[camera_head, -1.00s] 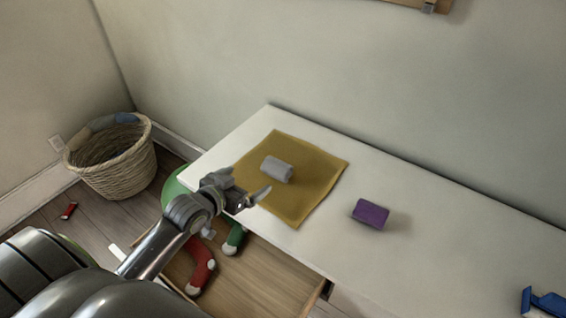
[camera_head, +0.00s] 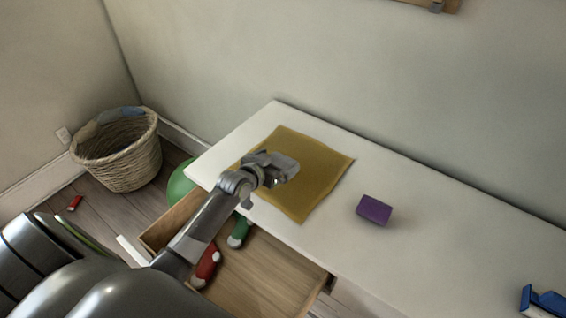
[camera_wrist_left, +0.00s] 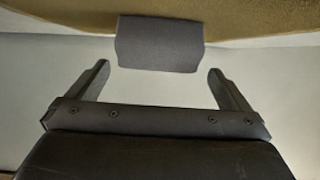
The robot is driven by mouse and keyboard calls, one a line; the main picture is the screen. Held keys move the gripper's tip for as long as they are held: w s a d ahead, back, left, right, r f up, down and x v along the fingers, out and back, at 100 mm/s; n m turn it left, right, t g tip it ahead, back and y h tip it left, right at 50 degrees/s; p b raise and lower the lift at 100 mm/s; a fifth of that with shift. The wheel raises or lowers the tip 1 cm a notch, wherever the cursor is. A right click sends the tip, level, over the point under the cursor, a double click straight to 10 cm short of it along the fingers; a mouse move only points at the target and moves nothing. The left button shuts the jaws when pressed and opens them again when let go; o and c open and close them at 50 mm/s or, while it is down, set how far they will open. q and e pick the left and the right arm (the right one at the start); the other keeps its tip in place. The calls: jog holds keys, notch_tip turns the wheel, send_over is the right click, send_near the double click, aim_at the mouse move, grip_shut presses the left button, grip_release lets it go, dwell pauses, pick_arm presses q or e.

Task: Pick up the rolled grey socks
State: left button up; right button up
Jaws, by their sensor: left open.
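The rolled grey socks (camera_head: 286,167) are a small grey cylinder on a mustard cloth (camera_head: 318,180) on the white tabletop. In the head view my left gripper (camera_head: 279,176) is at the socks and covers part of them. In the left wrist view the socks (camera_wrist_left: 158,44) lie ahead of my left gripper (camera_wrist_left: 160,80), centred between its two spread fingers and slightly beyond the tips. The left gripper is open with nothing held. My right gripper is not in view.
A purple block (camera_head: 374,210) sits right of the cloth. An open drawer (camera_head: 262,272) below holds red and green stockings (camera_head: 208,262). A wicker basket (camera_head: 122,160) stands on the floor at left. A blue object (camera_head: 543,302) is at the right edge.

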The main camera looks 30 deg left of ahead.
aim_at(281, 159)
pick_arm(q)
jog(key=shift+x, duration=1.85)
jog(key=shift+d+r, duration=0.1)
jog(key=c, duration=1)
